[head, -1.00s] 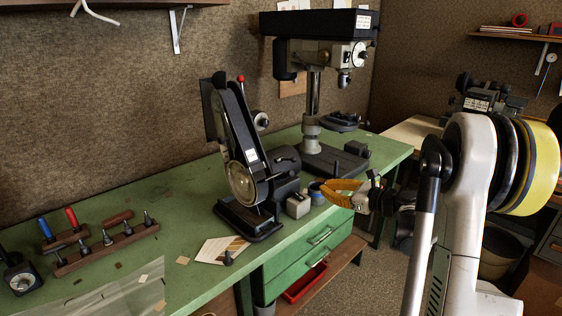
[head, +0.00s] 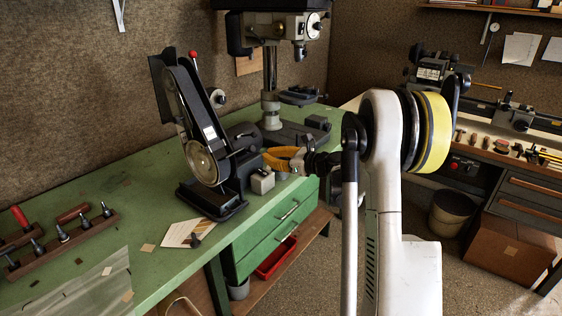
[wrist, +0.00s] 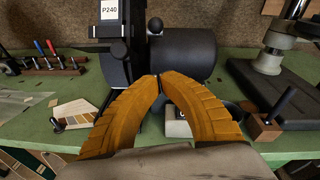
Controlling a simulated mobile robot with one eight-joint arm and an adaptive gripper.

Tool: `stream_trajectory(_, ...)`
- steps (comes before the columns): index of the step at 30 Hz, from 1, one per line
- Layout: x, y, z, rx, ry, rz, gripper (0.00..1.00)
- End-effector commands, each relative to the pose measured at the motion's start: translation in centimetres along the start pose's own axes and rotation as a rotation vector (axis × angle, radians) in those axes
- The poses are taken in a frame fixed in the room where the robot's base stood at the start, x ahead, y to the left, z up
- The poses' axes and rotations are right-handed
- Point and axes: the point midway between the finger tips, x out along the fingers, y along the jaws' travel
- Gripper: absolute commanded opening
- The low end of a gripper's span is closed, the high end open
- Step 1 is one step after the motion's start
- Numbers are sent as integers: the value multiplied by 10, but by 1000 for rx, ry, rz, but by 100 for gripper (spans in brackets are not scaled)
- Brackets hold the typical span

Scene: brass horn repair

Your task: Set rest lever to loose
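The belt sander (head: 205,150) stands on the green bench, with a red-knobbed lever (head: 194,56) at its upper back. In the wrist view the sander body (wrist: 182,55) is straight ahead, with a black ball knob (wrist: 155,25) above my fingertips. No label shows which of these is the rest lever, and I cannot read a lever setting. My gripper (wrist: 160,77) has orange fingers with their tips together and nothing visible held. In the head view my gripper (head: 270,157) is at the sander's right, above a small pale block (head: 262,182).
The drill press (head: 270,75) stands behind and right of the sander. A wooden tool rack (head: 65,240) and a striped card (head: 187,233) lie on the bench (head: 145,195) at left. Green drawers (head: 270,235) are below the bench edge. A lathe bench (head: 500,165) is at far right.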

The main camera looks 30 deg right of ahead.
Motion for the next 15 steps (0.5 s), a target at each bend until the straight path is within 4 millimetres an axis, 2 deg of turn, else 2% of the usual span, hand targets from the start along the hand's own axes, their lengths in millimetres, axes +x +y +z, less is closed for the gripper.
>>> stream_trajectory(2, 17, 1, -2, 0, 0, 3, 0)
stream_trajectory(6, 21, 1, 21, 0, 0, 2, 0)
stream_trajectory(9, 23, 0, 31, 0, 0, 1, 0)
stream_trajectory(15, 24, 0, 39, 0, 0, 0, 0)
